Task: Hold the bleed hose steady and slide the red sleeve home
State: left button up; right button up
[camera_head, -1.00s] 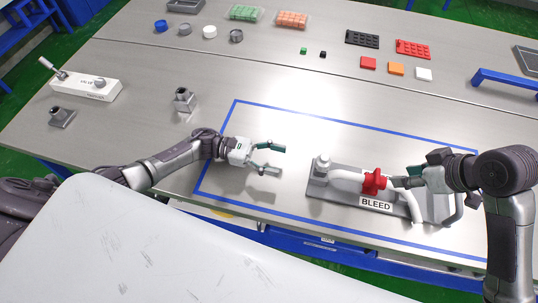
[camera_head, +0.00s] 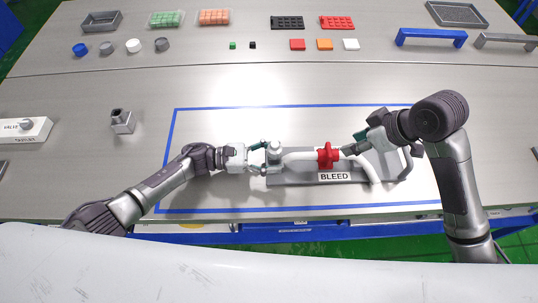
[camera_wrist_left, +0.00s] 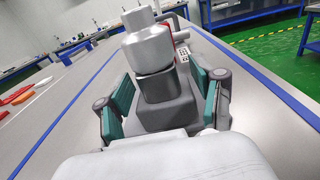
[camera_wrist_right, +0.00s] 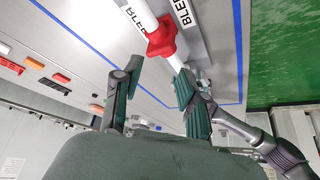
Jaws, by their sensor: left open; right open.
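The red sleeve (camera_head: 328,156) sits around the white bleed hose (camera_head: 299,157), part-way along it, on the grey BLEED base (camera_head: 310,179). My right gripper (camera_head: 355,146) is open just right of the red sleeve. In the right wrist view the red sleeve (camera_wrist_right: 161,40) lies beyond the fingers, which hold nothing. My right arm partly hides the base's right end.
A blue outline (camera_head: 300,107) on the table surrounds the base. A VALVE block (camera_head: 24,130) and a grey stand (camera_head: 122,121) are to the left. Small parts, trays and handles (camera_head: 430,38) line the back. The table between is clear.

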aim_at(331, 149)
pick_arm(q)
jog(key=shift+c, duration=0.3)
grip_shut()
pick_arm(e)
jog(key=o, duration=0.7)
jog(key=a+n, duration=0.1)
jog(key=w+a+n+g, duration=0.1)
jog(key=n, duration=0.1)
jog(key=a+n+g+h, duration=0.1)
jog(key=a, duration=0.1)
jog(key=shift+w+a+r, duration=0.1)
jog(key=shift+w+r, duration=0.05)
jog(key=shift+w, duration=0.25)
jog(key=shift+w+a+n+h, duration=0.2)
jog(key=shift+a+n+h, duration=0.15)
jog(key=shift+n, duration=0.55)
jog(key=shift+w+n+g+h, duration=0.25)
jog(key=shift+n+g+h, duration=0.25)
jog(key=shift+n+h, duration=0.1)
jog(key=shift+w+d+n+g+h, duration=0.3)
jog(key=shift+w+d+n+h, duration=0.2)
jog(key=shift+n+h, duration=0.35)
notch_tip(331, 149, down, 12)
jog(key=shift+r, duration=0.1)
